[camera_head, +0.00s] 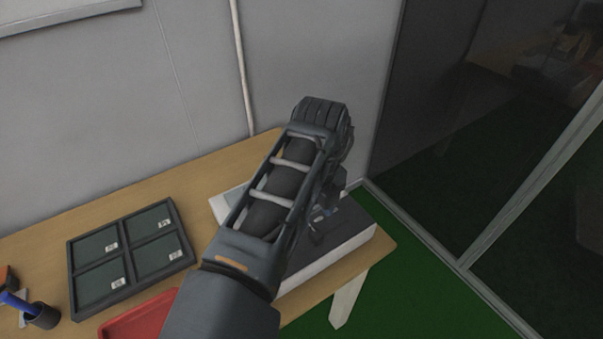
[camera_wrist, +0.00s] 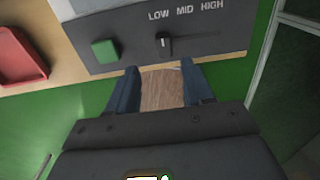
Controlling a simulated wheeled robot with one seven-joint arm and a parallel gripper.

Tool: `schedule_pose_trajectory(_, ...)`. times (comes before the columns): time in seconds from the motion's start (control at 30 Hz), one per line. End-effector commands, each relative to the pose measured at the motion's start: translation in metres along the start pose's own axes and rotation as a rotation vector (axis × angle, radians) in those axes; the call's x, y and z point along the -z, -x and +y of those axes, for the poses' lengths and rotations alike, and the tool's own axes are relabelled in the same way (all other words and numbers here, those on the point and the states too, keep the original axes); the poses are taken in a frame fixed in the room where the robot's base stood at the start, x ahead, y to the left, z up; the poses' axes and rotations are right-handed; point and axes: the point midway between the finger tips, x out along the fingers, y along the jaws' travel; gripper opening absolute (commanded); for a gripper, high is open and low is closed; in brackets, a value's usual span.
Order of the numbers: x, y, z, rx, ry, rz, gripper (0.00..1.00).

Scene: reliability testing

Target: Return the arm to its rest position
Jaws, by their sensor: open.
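My arm reaches over the table (camera_head: 110,205) in the head view. My gripper (camera_head: 325,225) is partly hidden behind my wrist there, above or beside the grey and white box (camera_head: 335,258) at the table's right end. In the wrist view my gripper (camera_wrist: 161,88) is open, with two dark blue fingers apart and nothing held between them. Beyond the fingertips is the box's dark panel (camera_wrist: 230,30), with a green square button (camera_wrist: 105,50), a black knob (camera_wrist: 163,42) and the words LOW, MID and HIGH. Contact between fingers and panel cannot be told.
A dark tray with several compartments (camera_head: 128,254), a red tray (camera_head: 140,318) and a pen cup (camera_head: 42,315) are on the table to the left. A grey wall (camera_head: 90,110) stands behind and a dark glass partition (camera_head: 430,100) to the right. Green floor (camera_head: 400,295) is clear.

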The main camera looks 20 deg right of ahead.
Motion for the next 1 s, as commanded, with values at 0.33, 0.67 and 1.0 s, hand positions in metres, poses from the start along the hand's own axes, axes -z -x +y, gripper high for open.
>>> schedule_pose_trajectory(0.33, 0.008, -0.001, -0.058, 0.14, 0.047, -0.033, 0.51)
schedule_pose_trajectory(0.67, 0.052, 0.04, -0.242, 0.719, 0.391, -0.04, 0.51)
schedule_pose_trajectory(1.0, 0.098, 0.091, -0.317, 1.209, 0.901, 0.142, 0.51)
